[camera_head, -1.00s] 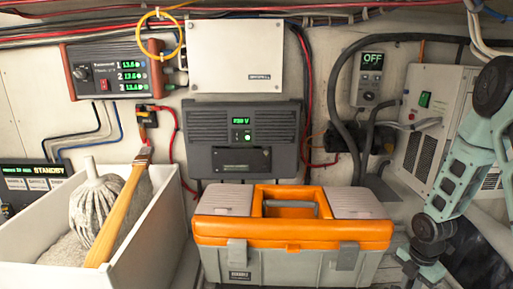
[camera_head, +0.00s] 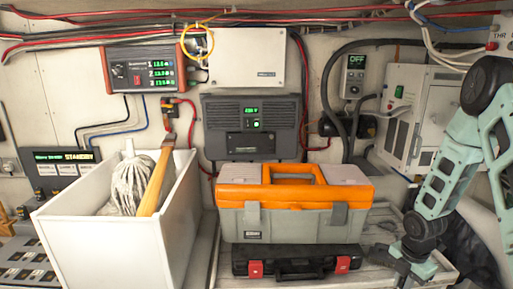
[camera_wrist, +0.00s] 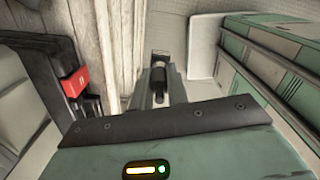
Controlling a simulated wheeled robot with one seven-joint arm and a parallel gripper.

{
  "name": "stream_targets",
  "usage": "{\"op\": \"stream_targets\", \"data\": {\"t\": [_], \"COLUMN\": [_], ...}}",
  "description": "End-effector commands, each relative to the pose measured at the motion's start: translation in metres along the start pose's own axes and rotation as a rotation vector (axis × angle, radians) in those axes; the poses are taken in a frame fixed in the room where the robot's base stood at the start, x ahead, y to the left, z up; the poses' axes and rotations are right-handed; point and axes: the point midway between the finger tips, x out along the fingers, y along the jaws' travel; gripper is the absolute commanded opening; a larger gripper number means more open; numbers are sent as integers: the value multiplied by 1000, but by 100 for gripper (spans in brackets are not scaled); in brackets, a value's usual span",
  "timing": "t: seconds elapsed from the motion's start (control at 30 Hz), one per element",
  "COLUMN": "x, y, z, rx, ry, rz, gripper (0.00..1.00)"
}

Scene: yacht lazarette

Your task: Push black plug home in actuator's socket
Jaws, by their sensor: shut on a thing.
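My gripper (camera_wrist: 158,88) is shut on a small dark cylindrical thing in the wrist view, which looks like the black plug (camera_wrist: 158,73). Only part of it shows between the fingers. In the head view my gripper (camera_head: 402,268) hangs low at the right, to the right of the toolbox and black case; the plug cannot be made out there. I cannot pick out the actuator or its socket in either view.
A white bin (camera_head: 105,245) with a mop and wooden handle is at left. Wall units hang behind, with a grey-white cabinet (camera_head: 425,115) near my arm.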

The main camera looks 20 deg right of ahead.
Motion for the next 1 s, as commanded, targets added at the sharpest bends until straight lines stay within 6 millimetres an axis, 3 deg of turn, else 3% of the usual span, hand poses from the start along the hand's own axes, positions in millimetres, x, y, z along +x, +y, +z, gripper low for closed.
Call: {"op": "stream_targets", "data": {"t": [0.57,1.0], "x": [41,113], "y": [30,71], "z": [-40,-124], "rx": [353,1037], "ry": [1,0], "rz": [0,-1], "gripper": [0,0]}}
